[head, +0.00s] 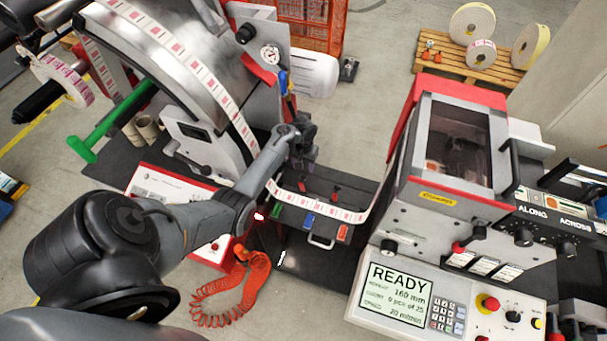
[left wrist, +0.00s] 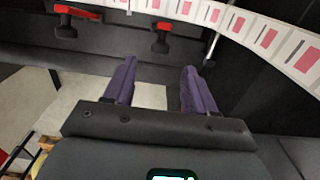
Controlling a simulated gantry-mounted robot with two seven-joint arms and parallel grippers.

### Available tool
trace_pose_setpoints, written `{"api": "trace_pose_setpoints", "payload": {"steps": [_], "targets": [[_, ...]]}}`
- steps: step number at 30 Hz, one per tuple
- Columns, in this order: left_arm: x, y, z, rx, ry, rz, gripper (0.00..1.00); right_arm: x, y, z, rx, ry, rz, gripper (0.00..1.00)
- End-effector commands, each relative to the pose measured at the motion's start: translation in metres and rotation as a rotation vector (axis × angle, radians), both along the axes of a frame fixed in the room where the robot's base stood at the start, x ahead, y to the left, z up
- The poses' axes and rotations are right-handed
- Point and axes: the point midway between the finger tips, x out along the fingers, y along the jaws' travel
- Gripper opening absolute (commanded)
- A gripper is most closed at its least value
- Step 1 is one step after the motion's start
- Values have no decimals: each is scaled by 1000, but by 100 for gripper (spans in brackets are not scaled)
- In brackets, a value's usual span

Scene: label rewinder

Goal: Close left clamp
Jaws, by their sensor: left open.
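Two small black clamps with red levers sit on the dark splice table (head: 348,185) between the machine's two halves. In the left wrist view the left one (left wrist: 68,20) is near the top left corner, and the other one (left wrist: 161,36) is near the top middle. Whether either clamp is open or shut, I cannot tell. My left gripper (left wrist: 160,68) is open, with its two purple fingers apart and nothing between them. The clamps lie beyond its fingertips, apart from them. In the head view my left gripper (head: 302,132) is above the table's far left end. My right gripper is not in view.
The printed label web (head: 315,210) runs along the table's near edge and up the left machine. An inspection cabinet (head: 455,145) and a READY screen (head: 395,290) stand at the right. A coiled orange hose (head: 255,280) hangs at the front. A green bar (head: 112,122) projects at left.

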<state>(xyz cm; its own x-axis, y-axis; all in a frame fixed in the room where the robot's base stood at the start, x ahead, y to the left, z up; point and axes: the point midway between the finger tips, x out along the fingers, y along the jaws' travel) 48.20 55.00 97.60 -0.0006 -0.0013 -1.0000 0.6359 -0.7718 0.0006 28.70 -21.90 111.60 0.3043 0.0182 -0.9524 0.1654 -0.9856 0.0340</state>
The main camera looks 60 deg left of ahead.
Motion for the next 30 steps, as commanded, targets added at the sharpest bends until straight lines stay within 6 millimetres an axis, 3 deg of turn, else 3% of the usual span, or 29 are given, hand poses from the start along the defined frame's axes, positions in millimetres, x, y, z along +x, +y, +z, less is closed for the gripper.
{"api": "trace_pose_setpoints", "payload": {"steps": [6, 12, 26, 30], "targets": [[-1, 1, -38, 0, 3, 0, 56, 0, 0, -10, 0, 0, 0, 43], [0, 0, -61, 1, 1, 0, 56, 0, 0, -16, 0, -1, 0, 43], [0, 0, -70, 2, -1, 0, 56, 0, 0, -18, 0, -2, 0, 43], [0, 0, -70, 1, 0, 0, 39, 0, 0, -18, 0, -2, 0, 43]]}}
